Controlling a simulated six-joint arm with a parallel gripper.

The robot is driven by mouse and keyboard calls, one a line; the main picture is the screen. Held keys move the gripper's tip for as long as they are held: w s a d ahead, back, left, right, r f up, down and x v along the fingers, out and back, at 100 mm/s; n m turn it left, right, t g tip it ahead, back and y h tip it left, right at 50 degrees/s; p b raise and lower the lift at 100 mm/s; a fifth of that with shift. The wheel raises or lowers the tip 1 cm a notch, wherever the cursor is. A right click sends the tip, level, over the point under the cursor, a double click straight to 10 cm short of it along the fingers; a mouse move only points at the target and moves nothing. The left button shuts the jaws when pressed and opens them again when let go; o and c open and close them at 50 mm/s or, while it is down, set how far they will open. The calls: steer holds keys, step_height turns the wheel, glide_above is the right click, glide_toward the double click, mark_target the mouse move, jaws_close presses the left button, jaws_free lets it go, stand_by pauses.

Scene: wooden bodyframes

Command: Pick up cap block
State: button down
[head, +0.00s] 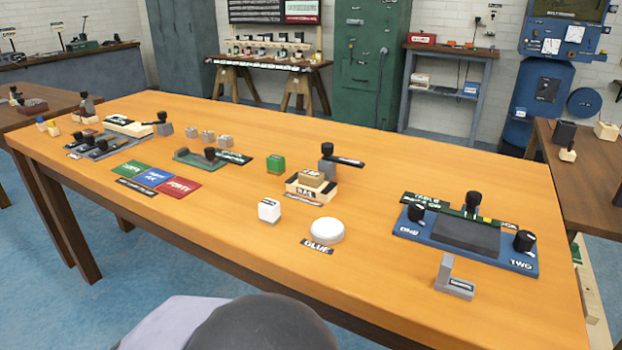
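Only the head view is given, and no block carries a label that I can clearly read as cap. A small tan block (311,178) sits on a wider cream and dark base (305,192) near the middle of the table; its small label is too blurred to read for certain. A white block (268,210) with a small dark label stands apart, in front and to the left. A green block (275,163) stands farther back on the left. My gripper's fingers are not in view. A dark rounded shape and a pale part at the bottom edge seem to be my arm.
A white round disc (327,231) lies behind a GLUE label (317,247). A blue fixture (466,236) marked ONE and TWO and a grey L-shaped bracket (454,278) are on the right. Red, blue and green plates (154,177) lie left. The orange table's (380,290) front middle is clear.

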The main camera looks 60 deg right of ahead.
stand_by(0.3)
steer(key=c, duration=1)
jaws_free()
